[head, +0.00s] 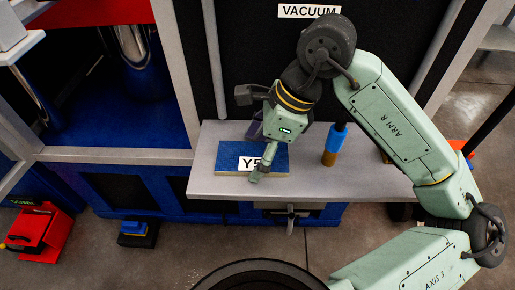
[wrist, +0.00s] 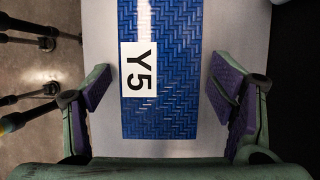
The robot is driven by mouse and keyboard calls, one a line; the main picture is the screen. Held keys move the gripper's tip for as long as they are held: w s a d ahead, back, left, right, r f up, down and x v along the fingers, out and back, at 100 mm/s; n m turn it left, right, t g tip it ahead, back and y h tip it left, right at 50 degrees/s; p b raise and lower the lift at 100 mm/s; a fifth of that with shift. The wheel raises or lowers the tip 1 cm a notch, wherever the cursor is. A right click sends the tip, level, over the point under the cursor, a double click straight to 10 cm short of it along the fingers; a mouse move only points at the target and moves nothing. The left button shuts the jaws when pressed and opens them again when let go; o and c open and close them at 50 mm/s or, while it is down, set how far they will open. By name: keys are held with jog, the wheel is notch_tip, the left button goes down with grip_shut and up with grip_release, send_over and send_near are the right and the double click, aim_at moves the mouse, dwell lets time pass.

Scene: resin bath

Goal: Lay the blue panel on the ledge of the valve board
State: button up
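The blue panel (head: 228,152) lies flat on the grey ledge (head: 330,185) in front of the dark board, with a white label partly covered by my gripper in the head view. In the wrist view the panel (wrist: 185,60) shows a woven blue surface and a label reading "Y5". My gripper (head: 258,151) is over the right part of the panel. In the wrist view my gripper (wrist: 165,92) is open, with one purple-padded finger on each side of the panel and a gap at both sides. Nothing is held.
A blue and brown cylinder (head: 334,145) stands on the ledge right of the panel. A "VACUUM" sign (head: 309,11) is on the dark board above. A blue-floored bay (head: 120,125) is at the left, with a red box (head: 40,232) on the floor. The ledge's left front corner is bare.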

jog(key=shift+o, duration=0.3)
jog(key=shift+r+p, duration=0.55)
jog(key=shift+p, duration=0.15)
jog(key=v, duration=1.1)
jog(key=shift+d+r, duration=0.25)
jog(key=shift+c, duration=0.4)
